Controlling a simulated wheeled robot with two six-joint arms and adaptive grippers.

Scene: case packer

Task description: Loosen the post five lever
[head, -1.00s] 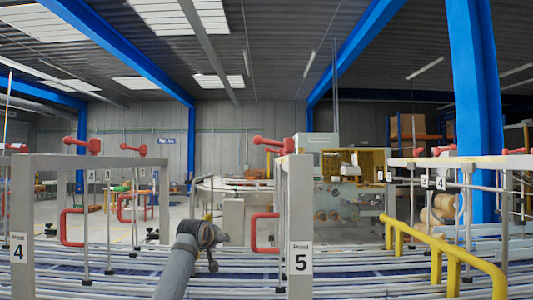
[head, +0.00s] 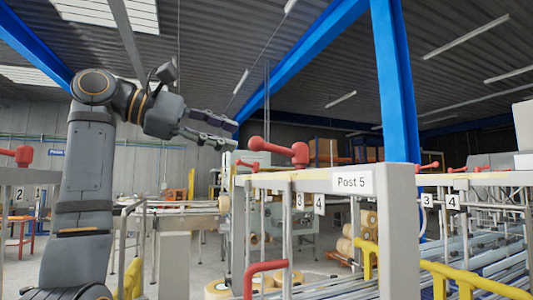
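The post five (head: 400,245) is a pale post with a "Post 5" label (head: 352,182) on its top beam. A red lever (head: 285,150) with a ball-ended handle sits on the beam left of the label, its arm pointing left to another red knob. My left gripper (head: 234,135) is above and left of the lever, its two fingers apart, pointing right, with nothing between them. It looks apart from the lever; the depth gap is hard to tell. My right gripper is not in view.
A red bent handle (head: 265,268) is on the post's lower frame. Yellow rails (head: 470,280) and conveyor rollers lie to the right. Another red lever (head: 18,155) stands at the far left, and other small ones at the right.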

